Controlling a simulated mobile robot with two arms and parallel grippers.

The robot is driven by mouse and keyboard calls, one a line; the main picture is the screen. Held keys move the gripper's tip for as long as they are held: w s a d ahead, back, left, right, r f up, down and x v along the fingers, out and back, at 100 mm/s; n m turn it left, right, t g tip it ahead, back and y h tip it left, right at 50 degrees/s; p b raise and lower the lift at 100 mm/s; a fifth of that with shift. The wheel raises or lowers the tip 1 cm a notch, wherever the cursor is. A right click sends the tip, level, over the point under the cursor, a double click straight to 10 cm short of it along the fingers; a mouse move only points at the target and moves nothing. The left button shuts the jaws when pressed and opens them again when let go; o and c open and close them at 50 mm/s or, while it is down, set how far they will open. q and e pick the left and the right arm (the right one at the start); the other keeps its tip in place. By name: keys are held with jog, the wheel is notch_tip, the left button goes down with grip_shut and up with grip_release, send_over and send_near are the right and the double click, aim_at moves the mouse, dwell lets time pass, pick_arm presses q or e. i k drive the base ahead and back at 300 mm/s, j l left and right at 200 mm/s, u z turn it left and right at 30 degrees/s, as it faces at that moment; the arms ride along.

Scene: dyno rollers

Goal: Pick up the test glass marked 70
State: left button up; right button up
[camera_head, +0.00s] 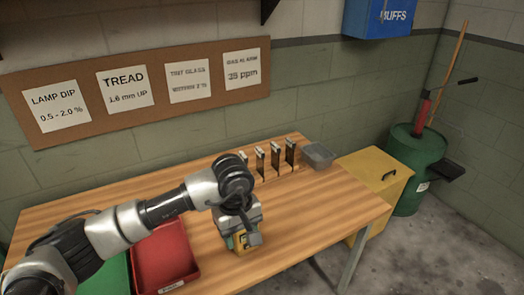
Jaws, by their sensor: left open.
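Several dark upright plates, which look like the test glasses (275,160), stand in a row at the back of the wooden table. Each has a pale top edge. No marking can be read on them, so I cannot tell which is 70. My left gripper (246,241) is open, low over the table and in front of the row, apart from the plates. My wrist partly hides the leftmost plate. A small yellow patch shows at the gripper; I cannot tell what it belongs to. My right gripper is out of view.
A red tray (164,262) and a green one (108,277) lie at the left front, partly behind my arm. A grey bin (318,156) stands right of the plates. The table's right side is clear. A yellow cabinet (374,185) and green drum (415,160) stand beyond.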

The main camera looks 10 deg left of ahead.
aim_at(260, 155)
jog(key=i, duration=1.45)
